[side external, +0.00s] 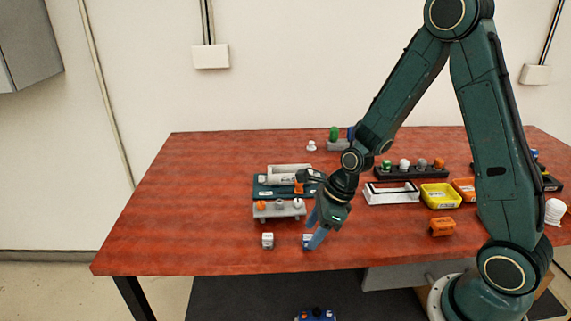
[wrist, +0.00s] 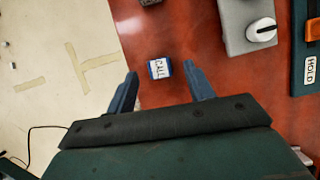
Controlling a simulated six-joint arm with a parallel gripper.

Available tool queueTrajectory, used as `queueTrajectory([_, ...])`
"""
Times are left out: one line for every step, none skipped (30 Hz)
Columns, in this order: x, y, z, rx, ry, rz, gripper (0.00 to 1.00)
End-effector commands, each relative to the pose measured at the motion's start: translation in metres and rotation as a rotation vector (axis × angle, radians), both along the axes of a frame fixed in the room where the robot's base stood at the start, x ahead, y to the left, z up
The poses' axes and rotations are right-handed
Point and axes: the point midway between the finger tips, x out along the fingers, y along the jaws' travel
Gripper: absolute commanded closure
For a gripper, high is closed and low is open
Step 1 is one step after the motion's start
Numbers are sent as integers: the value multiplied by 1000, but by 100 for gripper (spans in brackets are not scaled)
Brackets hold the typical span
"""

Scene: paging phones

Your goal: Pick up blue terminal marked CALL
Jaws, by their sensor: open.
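The blue terminal marked CALL (wrist: 160,69) lies on the red-brown table near its front edge, its white label facing up in the wrist view. It also shows in the side external view (side external: 306,239), partly hidden behind a finger. My gripper (wrist: 160,82) is open. In the wrist view the terminal is between the lines of the two blue fingers, slightly beyond their tips. In the side external view my gripper (side external: 312,236) points down at the terminal. I cannot tell whether a finger touches it.
A small white block (side external: 267,240) stands left of the terminal. Behind it is a grey knob panel (side external: 279,213) and a dark teal unit marked HOLD (wrist: 310,70). An orange block (side external: 441,227) and a yellow tray (side external: 440,197) are to the right. The table's front edge is close.

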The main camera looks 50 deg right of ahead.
Motion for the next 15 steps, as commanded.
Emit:
queueTrajectory([1, 2, -5, 0, 2, 2, 47])
queueTrajectory([2, 2, -7, 1, 2, 1, 47])
queueTrajectory([3, 3, -10, 1, 2, 1, 47])
queueTrajectory([3, 4, -12, 0, 2, 2, 47])
queueTrajectory([4, 4, -13, 0, 1, 1, 47])
queueTrajectory([5, 5, -15, 0, 0, 1, 47])
queueTrajectory([5, 5, -15, 0, 0, 1, 47])
queueTrajectory([5, 5, -16, 0, 0, 1, 47])
queueTrajectory([5, 5, -17, 0, 0, 1, 47])
queueTrajectory([6, 5, -17, -1, -1, 1, 47])
queueTrajectory([6, 5, -17, -1, -1, 1, 47])
queueTrajectory([6, 5, -17, -1, -1, 1, 47])
queueTrajectory([6, 5, -17, -1, -1, 1, 47])
queueTrajectory([6, 5, -17, 0, -2, 1, 47])
queueTrajectory([6, 5, -17, 0, -2, 1, 47])
